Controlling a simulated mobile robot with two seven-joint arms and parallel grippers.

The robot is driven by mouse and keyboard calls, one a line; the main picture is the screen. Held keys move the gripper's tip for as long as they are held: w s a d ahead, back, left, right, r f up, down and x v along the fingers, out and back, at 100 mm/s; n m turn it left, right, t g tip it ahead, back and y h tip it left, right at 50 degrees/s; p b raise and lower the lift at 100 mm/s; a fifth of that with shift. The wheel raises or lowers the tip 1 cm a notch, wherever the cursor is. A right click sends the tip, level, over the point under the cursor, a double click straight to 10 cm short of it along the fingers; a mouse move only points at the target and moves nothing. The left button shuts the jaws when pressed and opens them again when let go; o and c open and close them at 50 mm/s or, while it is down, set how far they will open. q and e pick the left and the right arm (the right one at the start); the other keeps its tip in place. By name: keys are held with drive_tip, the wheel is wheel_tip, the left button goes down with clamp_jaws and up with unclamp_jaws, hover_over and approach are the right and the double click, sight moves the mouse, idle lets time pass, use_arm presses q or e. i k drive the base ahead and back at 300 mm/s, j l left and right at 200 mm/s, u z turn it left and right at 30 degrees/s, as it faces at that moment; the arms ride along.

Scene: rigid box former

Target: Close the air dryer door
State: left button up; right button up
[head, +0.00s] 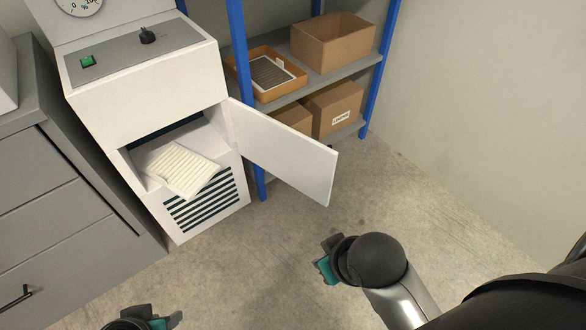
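The white air dryer (150,72) stands at the upper left with a green switch and a black knob on top. Its white door (282,150) is hinged at the right of the opening and stands wide open, swung out to the right. A pale pleated filter (178,168) sits tilted in the opening and sticks out at the front. My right gripper (322,262) is below the door, apart from it; its fingers are partly hidden by the wrist. My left gripper (160,321) is at the bottom edge, mostly cut off, far from the door.
A blue-post shelf (243,60) with cardboard boxes (333,42) and an orange tray (268,74) stands behind the door. A grey drawer cabinet (60,210) is left of the dryer. The concrete floor (400,200) before the door is clear.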

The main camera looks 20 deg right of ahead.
sight(308, 165)
drive_tip(key=k+u, duration=0.2)
drive_tip(key=u, duration=0.25)
drive_tip(key=k+j+u, duration=0.1)
drive_tip(key=u, duration=0.35)
drive_tip(key=l+u, duration=0.2)
drive_tip(key=l, duration=0.25)
drive_tip(key=l+u, duration=0.2)
drive_tip(key=l, duration=0.3)
drive_tip(key=k+l+u, duration=0.25)
drive_tip(key=l, duration=0.8)
drive_tip(key=k+l, duration=0.15)
drive_tip(key=l, duration=1.05)
drive_tip(key=k+u, duration=0.15)
drive_tip(key=u, duration=0.2)
drive_tip(key=k+l+u, duration=0.1)
drive_tip(key=u, duration=0.25)
